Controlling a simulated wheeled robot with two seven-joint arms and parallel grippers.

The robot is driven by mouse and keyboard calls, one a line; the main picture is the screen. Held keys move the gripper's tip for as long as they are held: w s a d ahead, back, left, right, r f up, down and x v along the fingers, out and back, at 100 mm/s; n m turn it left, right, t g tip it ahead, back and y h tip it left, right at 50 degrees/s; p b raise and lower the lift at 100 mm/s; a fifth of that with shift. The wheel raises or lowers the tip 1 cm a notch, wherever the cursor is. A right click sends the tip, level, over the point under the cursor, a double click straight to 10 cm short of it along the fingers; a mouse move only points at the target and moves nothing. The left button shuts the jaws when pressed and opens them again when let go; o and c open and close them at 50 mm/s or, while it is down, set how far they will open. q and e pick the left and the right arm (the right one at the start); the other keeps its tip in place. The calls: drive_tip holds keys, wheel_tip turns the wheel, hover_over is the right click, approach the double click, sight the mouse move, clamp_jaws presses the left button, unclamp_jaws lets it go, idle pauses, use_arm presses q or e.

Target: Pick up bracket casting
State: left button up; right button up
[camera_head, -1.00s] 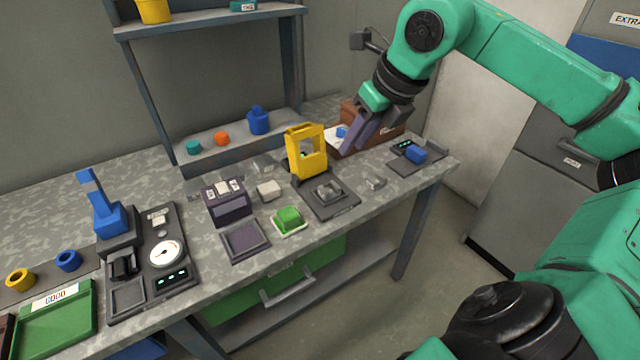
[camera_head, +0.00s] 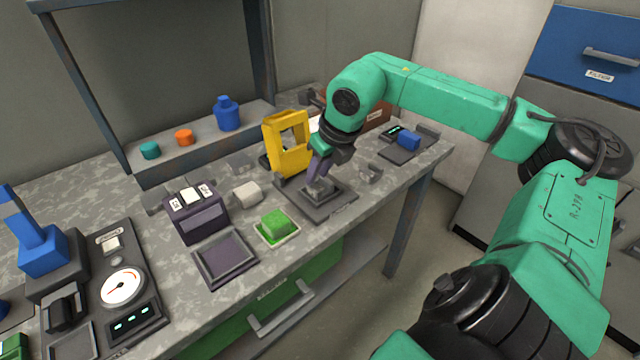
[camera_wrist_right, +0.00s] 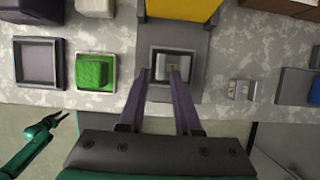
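My right gripper (camera_head: 318,172) is open, its two purple-grey fingers pointing down over the dark plate in front of the yellow frame. In the right wrist view, the fingers (camera_wrist_right: 158,75) reach over the square nest. A small grey metal piece (camera_wrist_right: 174,62) lies in that nest; the right fingertip partly covers it. In the head view the gripper hides part of it. Another grey piece with two holes (camera_wrist_right: 240,90) lies on the bench right of the plate and also shows in the head view (camera_head: 370,172). I cannot tell which is the bracket casting. My left gripper (camera_wrist_right: 60,118) shows small at lower left.
The yellow frame (camera_head: 270,135) stands close behind the gripper. A green block (camera_head: 275,222), an empty dark tray (camera_head: 225,285) and a purple-grey box (camera_head: 200,222) are to the left. A blue block (camera_head: 408,141) sits on a dark plate to the right.

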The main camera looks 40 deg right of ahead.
sight(314, 187)
drive_tip(key=x, duration=0.4)
drive_tip(key=shift+s+d+f+p, duration=0.1)
drive_tip(key=shift+d+f+p, duration=0.05)
drive_tip(key=shift+f+p, duration=0.3)
clamp_jaws()
drive_tip(key=shift+r, duration=0.1)
